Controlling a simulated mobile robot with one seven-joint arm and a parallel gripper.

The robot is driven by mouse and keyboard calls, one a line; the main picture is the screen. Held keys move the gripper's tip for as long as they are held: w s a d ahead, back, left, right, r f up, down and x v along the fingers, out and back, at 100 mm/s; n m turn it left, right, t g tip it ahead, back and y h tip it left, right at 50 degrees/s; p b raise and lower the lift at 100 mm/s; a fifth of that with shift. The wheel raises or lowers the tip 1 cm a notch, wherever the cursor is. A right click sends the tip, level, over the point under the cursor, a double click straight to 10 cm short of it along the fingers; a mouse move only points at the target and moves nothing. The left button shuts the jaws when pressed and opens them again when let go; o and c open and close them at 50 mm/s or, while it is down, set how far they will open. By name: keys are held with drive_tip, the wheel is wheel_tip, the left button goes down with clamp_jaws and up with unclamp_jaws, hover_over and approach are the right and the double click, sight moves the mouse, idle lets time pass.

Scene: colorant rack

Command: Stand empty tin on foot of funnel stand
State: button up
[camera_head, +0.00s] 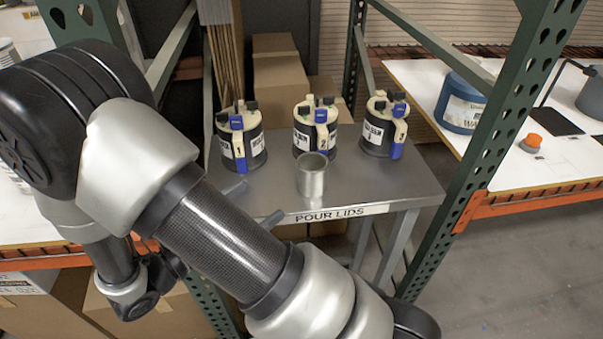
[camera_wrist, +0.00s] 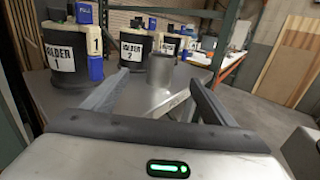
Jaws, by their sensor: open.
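The empty tin (camera_head: 312,176), a small open grey metal cylinder, stands upright on the metal shelf near its front edge, above the "POUR LIDS" label. My gripper (camera_head: 254,203) is open and empty, low over the shelf to the left of the tin. Its body is mostly hidden behind my arm in the head view. In the wrist view, the tin (camera_wrist: 161,73) appears in the gap between my two fingers (camera_wrist: 159,80), ahead of their tips and apart from them.
Three black-and-cream jugs with blue clips, numbered 1 (camera_head: 242,150), 2 (camera_head: 315,130) and 3 (camera_head: 384,130), stand behind the tin. A green rack post (camera_head: 490,130) rises at right.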

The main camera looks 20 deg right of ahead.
sight(303, 171)
drive_tip(key=x, duration=1.7)
drive_tip(key=shift+s+d+r+b, duration=0.1)
drive_tip(key=shift+s+d+b, duration=0.1)
drive_tip(key=shift+s+b, duration=0.1)
drive_tip(key=c, duration=1.2)
